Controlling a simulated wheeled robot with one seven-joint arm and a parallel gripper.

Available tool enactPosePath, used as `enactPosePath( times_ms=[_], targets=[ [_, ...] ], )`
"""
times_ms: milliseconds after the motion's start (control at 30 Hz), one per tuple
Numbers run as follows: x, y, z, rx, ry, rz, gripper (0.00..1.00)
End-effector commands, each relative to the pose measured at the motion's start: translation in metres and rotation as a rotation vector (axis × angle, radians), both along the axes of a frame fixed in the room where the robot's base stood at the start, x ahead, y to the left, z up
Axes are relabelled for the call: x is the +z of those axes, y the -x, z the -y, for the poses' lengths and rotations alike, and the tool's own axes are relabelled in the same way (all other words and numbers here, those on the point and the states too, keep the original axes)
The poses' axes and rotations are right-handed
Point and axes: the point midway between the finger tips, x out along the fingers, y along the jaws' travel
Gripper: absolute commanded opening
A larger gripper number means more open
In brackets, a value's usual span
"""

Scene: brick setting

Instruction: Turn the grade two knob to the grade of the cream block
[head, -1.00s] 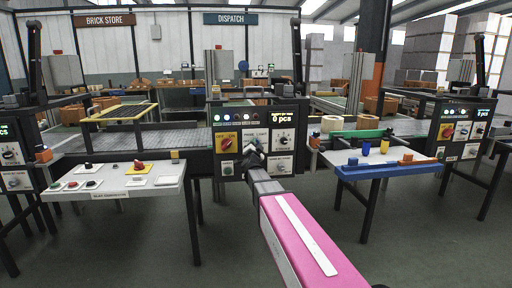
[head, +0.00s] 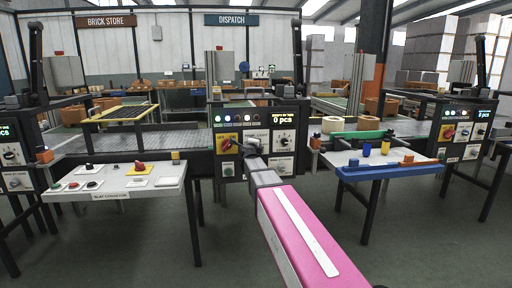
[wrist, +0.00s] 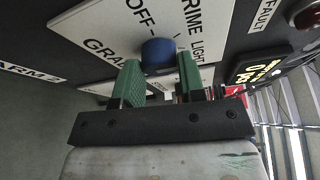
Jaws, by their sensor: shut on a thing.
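My gripper (wrist: 158,72) has its two green fingers on either side of a blue knob (wrist: 157,51) and is shut on it. The knob sits on a white plate (wrist: 104,24) lettered OFF, PRIME and LIGHT. The start of a GRADE label shows there, but my left finger and the gripper body hide the rest. I cannot see a pointer on the knob. In the head view, my gripper (head: 243,146) is at the middle control panel (head: 284,118) and covers the knob. I cannot make out a cream block with certainty.
A yellow plate with a red switch (head: 227,143) is just left of my gripper. A lit display (head: 282,115) is above right. A button table (head: 140,186) stands left, a blue-edged table (head: 385,172) right.

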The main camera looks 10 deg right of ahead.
Motion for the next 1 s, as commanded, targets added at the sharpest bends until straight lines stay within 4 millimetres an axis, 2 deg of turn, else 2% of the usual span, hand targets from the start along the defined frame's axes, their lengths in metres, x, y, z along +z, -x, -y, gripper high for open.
enactPosePath(
  times_ms=[200, 500, 1000],
  targets=[
    [0.0016, 0.0007, 0.0010, -0.001, -0.186, 0.000, 0.13],
    [0.0018, 0.0009, 0.0014, -0.001, -0.363, -0.001, 0.13],
    [0.0016, 0.0010, 0.0015, -0.002, -0.443, -0.002, 0.13]
  ],
)
